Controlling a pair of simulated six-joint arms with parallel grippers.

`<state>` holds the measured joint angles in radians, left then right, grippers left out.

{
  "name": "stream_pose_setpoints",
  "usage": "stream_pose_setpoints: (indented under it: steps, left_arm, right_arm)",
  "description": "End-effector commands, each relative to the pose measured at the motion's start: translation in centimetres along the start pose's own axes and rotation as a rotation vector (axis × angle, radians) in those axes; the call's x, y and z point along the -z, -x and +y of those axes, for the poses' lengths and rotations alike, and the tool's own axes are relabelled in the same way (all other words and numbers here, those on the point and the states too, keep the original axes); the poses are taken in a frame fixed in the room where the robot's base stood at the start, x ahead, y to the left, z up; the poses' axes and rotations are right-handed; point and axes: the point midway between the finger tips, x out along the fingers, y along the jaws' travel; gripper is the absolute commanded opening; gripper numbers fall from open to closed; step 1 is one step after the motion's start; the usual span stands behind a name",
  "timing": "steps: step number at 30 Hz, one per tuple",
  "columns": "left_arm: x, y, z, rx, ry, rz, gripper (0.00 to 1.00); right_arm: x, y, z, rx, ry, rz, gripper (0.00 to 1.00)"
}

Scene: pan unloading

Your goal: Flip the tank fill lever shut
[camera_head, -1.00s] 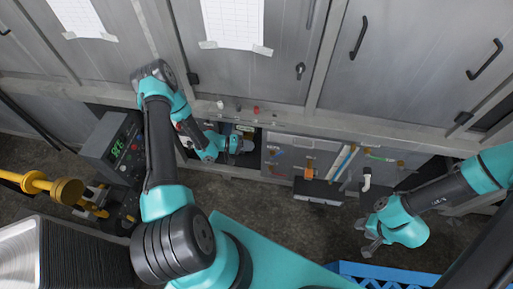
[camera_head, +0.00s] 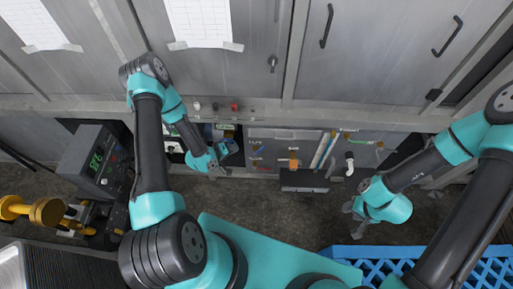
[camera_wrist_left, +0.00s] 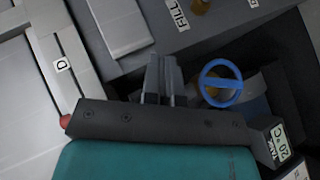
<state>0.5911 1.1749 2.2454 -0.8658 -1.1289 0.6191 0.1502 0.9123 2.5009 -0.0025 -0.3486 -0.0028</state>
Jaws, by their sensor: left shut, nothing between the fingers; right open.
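In the left wrist view, a FILL label (camera_wrist_left: 179,14) is at the top edge, with a brass fitting (camera_wrist_left: 200,6) beside it, cut off by the frame. I cannot tell whether the fill lever itself shows or how it is set. My left gripper (camera_wrist_left: 165,62) is shut and empty, below that label and left of a blue handwheel (camera_wrist_left: 221,84). In the head view my left gripper (camera_head: 217,172) is in front of the low panel recess. My right gripper (camera_head: 352,210) is open and empty, over the floor at the right.
A grey panel (camera_head: 270,135) with small coloured levers, an orange piece (camera_head: 293,160) and a white pipe (camera_head: 349,165) lies right of my left gripper. A box with a green display (camera_head: 95,160) stands left. A blue crate (camera_head: 345,252) is at the bottom right.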

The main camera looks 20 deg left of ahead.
Motion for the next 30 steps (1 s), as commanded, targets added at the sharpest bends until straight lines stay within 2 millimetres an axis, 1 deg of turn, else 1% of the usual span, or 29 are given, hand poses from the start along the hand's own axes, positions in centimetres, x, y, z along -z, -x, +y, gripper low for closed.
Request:
stream_pose_setpoints:
  steps: [10,13,16,20,30]
  left_arm:
    - [0.0,0.0,0.0,0.002,0.0,0.001,0.0]
    - [0.0,-0.4,0.0,0.001,-0.001,0.0,0.0]
    - [0.0,-1.1,0.0,0.001,0.0,-0.001,0.0]
    - [-0.1,-2.8,0.0,0.0,-0.001,-0.002,0.0]
    - [-0.1,-8.5,0.0,-0.001,-0.002,-0.001,0.0]
  right_arm:
    - [0.0,0.0,0.0,0.0,0.0,0.0,0.43]
    - [0.0,0.0,0.0,0.0,0.0,0.0,0.43]
    - [0.0,0.0,0.0,0.0,0.0,0.0,0.43]
    - [0.0,0.0,0.0,0.0,0.0,0.0,0.43]
    - [0.0,0.0,0.0,0.0,0.0,0.0,0.43]
